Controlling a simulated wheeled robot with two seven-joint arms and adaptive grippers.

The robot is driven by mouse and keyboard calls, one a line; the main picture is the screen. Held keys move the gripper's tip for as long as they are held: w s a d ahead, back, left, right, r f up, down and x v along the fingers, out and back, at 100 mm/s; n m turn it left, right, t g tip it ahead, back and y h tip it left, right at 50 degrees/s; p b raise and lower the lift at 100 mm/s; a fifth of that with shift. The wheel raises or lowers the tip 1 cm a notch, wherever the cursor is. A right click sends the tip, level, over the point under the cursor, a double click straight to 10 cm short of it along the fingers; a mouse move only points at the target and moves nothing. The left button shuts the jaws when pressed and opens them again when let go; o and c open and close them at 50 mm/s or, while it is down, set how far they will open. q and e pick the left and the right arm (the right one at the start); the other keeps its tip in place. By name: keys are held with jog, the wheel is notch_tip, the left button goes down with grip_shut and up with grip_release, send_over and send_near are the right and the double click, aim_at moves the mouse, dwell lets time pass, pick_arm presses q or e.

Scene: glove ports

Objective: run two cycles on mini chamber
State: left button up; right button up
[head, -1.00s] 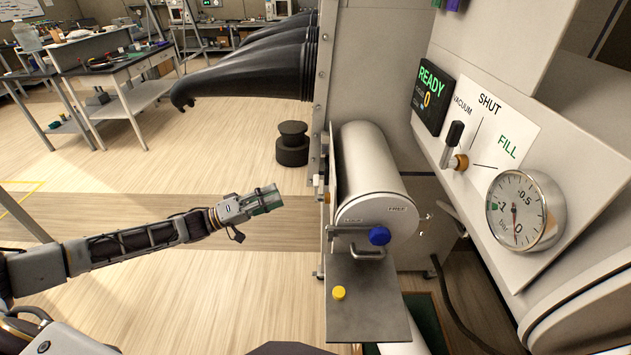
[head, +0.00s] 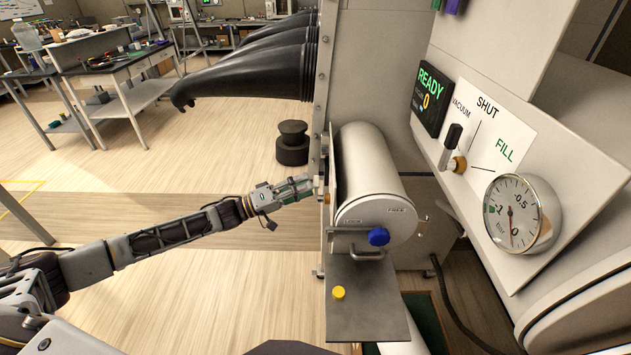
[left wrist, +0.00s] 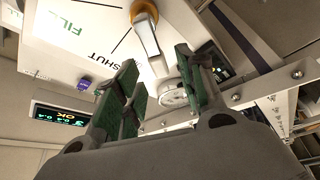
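The mini chamber (head: 372,165) is a white cylinder with a blue knob (head: 379,237) and bar handle on its front end. A grey shelf (head: 370,300) below carries a yellow cap (head: 339,293). The valve lever (head: 452,136) stands upright on a panel marked VACUUM, SHUT and FILL; it also shows upside down in the left wrist view (left wrist: 147,38). The gauge (head: 515,214) needle is near 0, and the display (head: 432,96) reads READY. My left gripper (head: 308,186) is by the left edge of the chamber's mounting plate; its fingers are apart with nothing between them. My right gripper is out of view.
Black gloves (head: 245,75) stick out left above my left gripper. A black round stool-like object (head: 292,143) stands on the floor behind it. A workbench (head: 110,60) is at the far left. Floor between is clear.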

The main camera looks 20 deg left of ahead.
aim_at(315, 182)
pick_arm(q)
jog(key=shift+x, duration=2.15)
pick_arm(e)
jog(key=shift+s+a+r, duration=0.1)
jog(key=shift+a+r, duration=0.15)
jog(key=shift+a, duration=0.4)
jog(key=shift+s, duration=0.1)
pick_arm(q)
jog(key=c, duration=0.8)
grip_shut()
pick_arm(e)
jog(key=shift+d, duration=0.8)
